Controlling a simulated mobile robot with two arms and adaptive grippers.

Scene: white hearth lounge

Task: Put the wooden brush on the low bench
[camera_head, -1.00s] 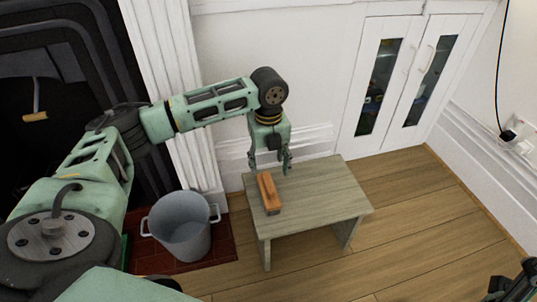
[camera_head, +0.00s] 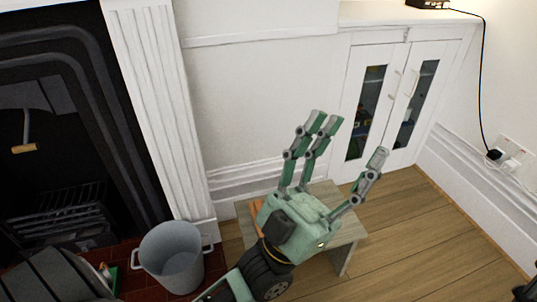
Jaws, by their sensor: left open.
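The low bench (camera_head: 347,236) is a grey-green wooden stool in front of the white wall. The wooden brush (camera_head: 257,208) lies on its left part; only a strip of orange-brown wood shows, and my left gripper hides the rest. My left gripper (camera_head: 348,140) is open and empty, its fingers spread and pointing up in the picture. It is in front of the bench in this view and apart from the brush as far as I can see. A dark piece at the lower right corner (camera_head: 526,290) seems to be part of my right gripper; its jaws cannot be made out.
A grey metal bucket (camera_head: 172,260) stands on the red tiled hearth (camera_head: 130,250) left of the bench. The black fireplace (camera_head: 60,110) is at the left. A white cabinet (camera_head: 350,110) stands behind. Wooden floor (camera_head: 420,240) is free at the right.

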